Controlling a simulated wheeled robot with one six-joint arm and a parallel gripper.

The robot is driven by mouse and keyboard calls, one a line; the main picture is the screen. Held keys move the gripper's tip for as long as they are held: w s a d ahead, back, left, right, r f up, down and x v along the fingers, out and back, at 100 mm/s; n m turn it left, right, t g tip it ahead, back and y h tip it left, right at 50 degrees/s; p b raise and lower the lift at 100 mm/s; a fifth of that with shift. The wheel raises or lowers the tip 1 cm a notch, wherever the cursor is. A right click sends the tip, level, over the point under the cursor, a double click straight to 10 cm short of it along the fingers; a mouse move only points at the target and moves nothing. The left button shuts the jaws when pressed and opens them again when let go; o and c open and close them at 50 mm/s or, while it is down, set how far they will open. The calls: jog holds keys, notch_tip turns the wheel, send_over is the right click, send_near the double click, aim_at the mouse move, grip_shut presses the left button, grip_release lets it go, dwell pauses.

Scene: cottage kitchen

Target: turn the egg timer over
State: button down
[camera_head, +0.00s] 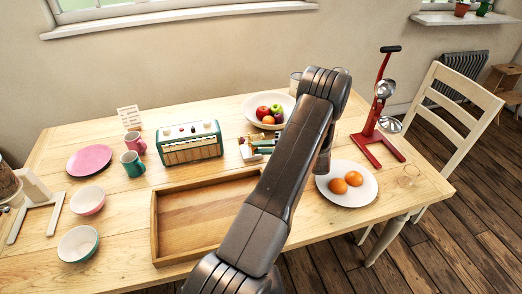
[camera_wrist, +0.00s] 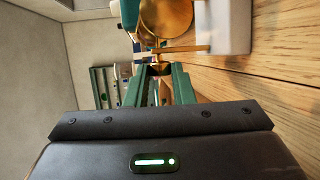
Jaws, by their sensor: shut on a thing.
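In the wrist view my gripper (camera_wrist: 158,72) has its two green fingers closed around a small, thin, golden-brown thing (camera_wrist: 172,49) at the fingertips. This seems to be the egg timer, seen only in part. I cannot tell which end is up or whether it touches the table.
Around the arm on the table (camera_head: 118,262) are a wooden tray (camera_head: 205,212), a green radio (camera_head: 190,142), a white fruit bowl (camera_head: 253,101), a plate (camera_head: 332,197) with two oranges and a red stand (camera_head: 378,150). A drinking glass (camera_head: 409,175) is near the right edge.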

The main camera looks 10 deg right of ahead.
jog(key=c, duration=1.2)
grip_release()
jog(key=shift+c, duration=0.2)
jog(key=shift+d, duration=0.1)
jog(key=b+v, duration=0.3)
jog(key=v, duration=1)
jog(key=shift+d, duration=0.25)
jog(key=shift+s+r, duration=0.1)
jog(key=shift+s, duration=0.05)
